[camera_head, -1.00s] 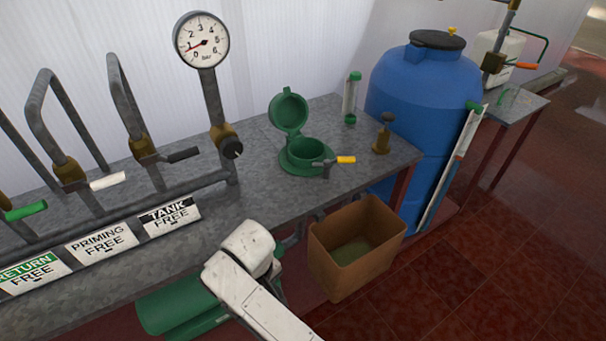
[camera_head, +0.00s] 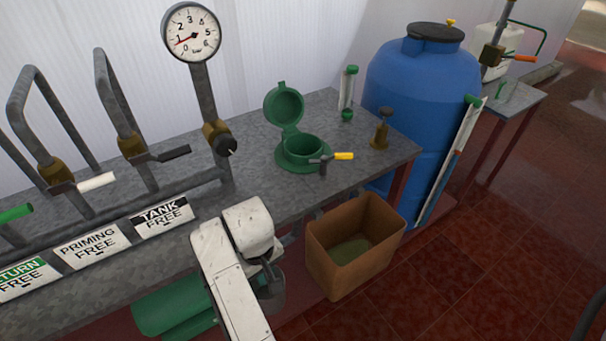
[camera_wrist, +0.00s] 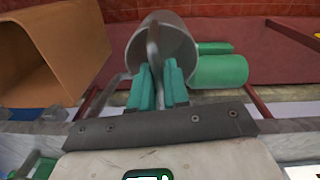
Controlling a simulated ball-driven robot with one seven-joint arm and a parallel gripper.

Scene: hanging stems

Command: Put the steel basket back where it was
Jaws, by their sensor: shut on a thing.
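The steel basket (camera_wrist: 178,32) is a grey cylinder with a thin handle. My gripper (camera_wrist: 158,80), with teal fingers, is shut on that handle in the wrist view. In the head view the basket (camera_head: 272,292) shows partly beside my white arm, below the front edge of the bench; the arm hides some of it. The green strainer pot (camera_head: 303,152) stands on the bench with its round lid (camera_head: 284,106) swung up open. The pot is behind and above my gripper, apart from it.
A brown bin (camera_head: 355,250) stands below the bench, right of my arm. A green cylinder (camera_head: 175,308) lies below at left. A yellow-handled valve (camera_head: 335,158) adjoins the pot. A brass fitting (camera_head: 380,132) and blue tank (camera_head: 420,85) stand farther right.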

